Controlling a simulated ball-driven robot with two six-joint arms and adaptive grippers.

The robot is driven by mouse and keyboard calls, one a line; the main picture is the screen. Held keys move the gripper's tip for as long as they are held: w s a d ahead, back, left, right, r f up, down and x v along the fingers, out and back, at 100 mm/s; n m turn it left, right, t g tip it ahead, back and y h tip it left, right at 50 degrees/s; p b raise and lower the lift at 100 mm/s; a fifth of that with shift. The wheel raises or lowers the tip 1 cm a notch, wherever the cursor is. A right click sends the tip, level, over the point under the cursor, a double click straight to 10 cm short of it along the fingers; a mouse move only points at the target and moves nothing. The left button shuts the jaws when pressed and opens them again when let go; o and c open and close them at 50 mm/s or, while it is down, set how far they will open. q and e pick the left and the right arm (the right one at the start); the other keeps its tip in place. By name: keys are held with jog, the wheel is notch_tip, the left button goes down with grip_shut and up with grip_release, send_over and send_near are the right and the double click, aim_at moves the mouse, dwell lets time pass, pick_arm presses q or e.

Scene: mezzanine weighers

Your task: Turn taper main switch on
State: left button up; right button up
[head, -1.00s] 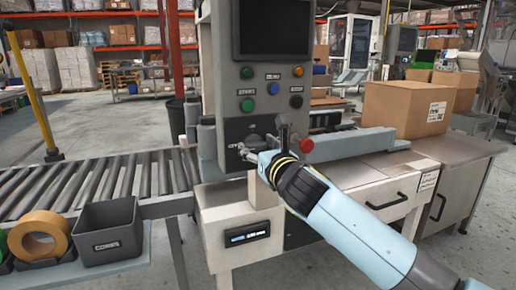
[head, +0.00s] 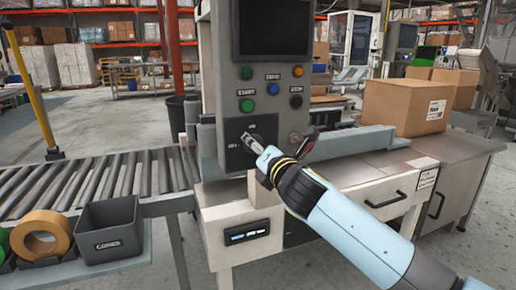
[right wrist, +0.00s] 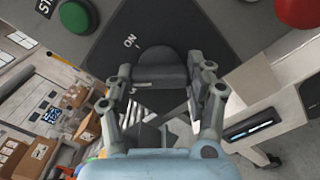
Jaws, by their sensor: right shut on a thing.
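The taper's control panel (head: 264,108) stands in the middle of the head view, with a black switch plate (head: 234,158) at its lower part. In the right wrist view, the dark rounded handle of the main switch (right wrist: 158,62) sits between my right gripper's fingers (right wrist: 165,80). The "ON" mark (right wrist: 130,41) is just left of the handle's top. In the head view my right gripper (head: 253,143) is at the switch plate, shut on the handle, and hides most of it. My left gripper is not in view.
Green, blue and black buttons (head: 272,89) sit above the plate. A dark and red part (head: 312,134) sticks out right of the gripper. A roller conveyor (head: 110,181) and a grey bin (head: 110,230) are left; a cardboard box (head: 402,106) stands right.

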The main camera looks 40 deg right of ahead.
jog(key=m, duration=0.4)
jog(key=m+b, duration=0.1)
jog(key=m, duration=0.3)
jog(key=shift+f+m, duration=0.2)
jog(key=shift+m, duration=0.2)
jog(key=shift+m+b, duration=0.3)
jog(key=o, duration=1.2)
jog(key=shift+r, duration=0.1)
jog(key=v, duration=1.2)
jog(key=shift+s+d, duration=0.1)
